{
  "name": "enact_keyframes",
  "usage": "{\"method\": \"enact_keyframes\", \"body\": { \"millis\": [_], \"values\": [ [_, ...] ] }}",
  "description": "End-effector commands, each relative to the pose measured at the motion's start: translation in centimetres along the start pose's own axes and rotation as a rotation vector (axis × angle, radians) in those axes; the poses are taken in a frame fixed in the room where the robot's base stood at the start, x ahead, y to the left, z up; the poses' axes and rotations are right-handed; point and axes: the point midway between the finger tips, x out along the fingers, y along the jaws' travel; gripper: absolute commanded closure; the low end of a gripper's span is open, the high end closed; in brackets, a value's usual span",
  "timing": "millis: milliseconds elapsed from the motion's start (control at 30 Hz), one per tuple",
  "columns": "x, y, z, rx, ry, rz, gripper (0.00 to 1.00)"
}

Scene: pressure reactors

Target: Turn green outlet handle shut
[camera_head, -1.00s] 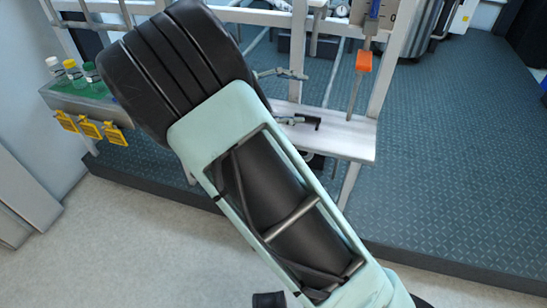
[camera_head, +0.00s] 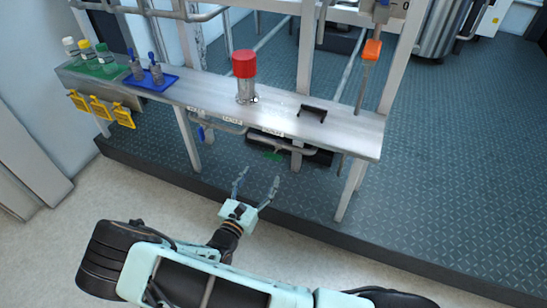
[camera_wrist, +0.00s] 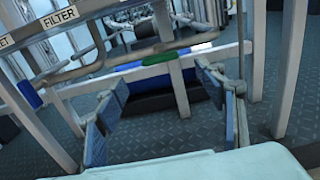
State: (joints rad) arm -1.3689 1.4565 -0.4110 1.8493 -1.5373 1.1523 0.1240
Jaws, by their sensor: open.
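The green handle (camera_head: 273,155) sits on the pipework below the metal bench, in the shade under its front edge. In the wrist view the green handle (camera_wrist: 165,57) is a green bar a little above the middle, with blue to its left. My gripper (camera_head: 257,180) is open and empty in front of the bench, below and slightly left of the green handle in the picture. In the wrist view its open fingers (camera_wrist: 165,92) stand either side of a gap, with the green handle beyond and above it. They look apart from the handle.
The metal bench (camera_head: 345,130) carries a red-capped cylinder (camera_head: 246,80), a black bracket (camera_head: 313,112) and a blue tray (camera_head: 152,80). A blue handle (camera_head: 201,133) hangs under the bench at left. White frame posts (camera_head: 352,188) flank the space. The floor in front is clear.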

Motion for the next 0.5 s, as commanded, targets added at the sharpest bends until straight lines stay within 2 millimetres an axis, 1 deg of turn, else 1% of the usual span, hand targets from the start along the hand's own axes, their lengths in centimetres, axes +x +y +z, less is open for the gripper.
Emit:
{"method": "enact_keyframes", "body": {
  "millis": [300, 400, 500],
  "values": [
    [5.8, -0.1, -0.2, 0.004, -0.004, -0.006, 0.36],
    [7.5, -0.1, -0.1, 0.004, -0.003, -0.006, 0.36],
    [8.8, -0.1, -0.1, 0.004, -0.002, -0.006, 0.36]
  ]
}}
